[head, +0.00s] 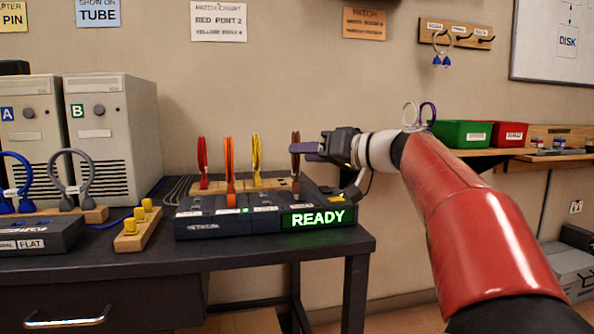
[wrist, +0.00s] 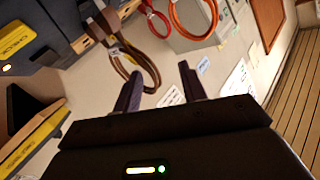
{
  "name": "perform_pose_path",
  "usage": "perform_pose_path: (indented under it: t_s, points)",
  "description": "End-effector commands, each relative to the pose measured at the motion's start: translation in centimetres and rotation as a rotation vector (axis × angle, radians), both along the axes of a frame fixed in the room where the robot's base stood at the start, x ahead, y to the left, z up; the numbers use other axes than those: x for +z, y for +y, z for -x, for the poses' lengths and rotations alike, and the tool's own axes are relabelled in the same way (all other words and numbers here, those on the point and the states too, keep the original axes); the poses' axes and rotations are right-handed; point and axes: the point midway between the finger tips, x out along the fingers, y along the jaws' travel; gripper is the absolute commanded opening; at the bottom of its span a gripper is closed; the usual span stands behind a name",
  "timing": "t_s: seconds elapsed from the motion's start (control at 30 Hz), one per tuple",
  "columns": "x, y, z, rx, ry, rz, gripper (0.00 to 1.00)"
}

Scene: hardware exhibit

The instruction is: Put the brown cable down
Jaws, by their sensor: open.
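The brown cable (head: 296,170) stands upright as a narrow loop at the right part of the dark network box (head: 232,224). In the wrist view the brown cable (wrist: 147,60) is a loop with a pale tag, its lower end at a dark box. My gripper (head: 306,149) is level with the upper part of the loop, at its right side in the head view.
A green READY display (head: 318,219) fronts the box. Orange (head: 230,170), red (head: 202,158) and yellow (head: 256,155) cables stand left of the brown one. A wooden block with yellow pegs (head: 139,228) is further left. Green (head: 462,134) and red bins sit on the right shelf.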

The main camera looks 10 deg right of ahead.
Motion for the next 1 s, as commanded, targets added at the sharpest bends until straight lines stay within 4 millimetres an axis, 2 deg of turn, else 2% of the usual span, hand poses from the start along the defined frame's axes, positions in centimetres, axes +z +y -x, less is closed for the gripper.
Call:
perform_pose_path:
  t_s: [0.1,0.27,0.57,0.8,1.0]
  points:
    - [0.9,-1.3,-0.7,0.003,-0.06,-0.024,0.42]
    - [1.8,-2.1,-1.3,0.007,-0.109,-0.042,0.42]
    - [1.9,0.1,-3.6,0.01,-0.113,-0.043,0.42]
    - [1.6,2.5,-6.2,0.01,-0.112,-0.043,0.42]
    - [1.4,3.1,-6.9,0.008,-0.113,-0.042,0.42]
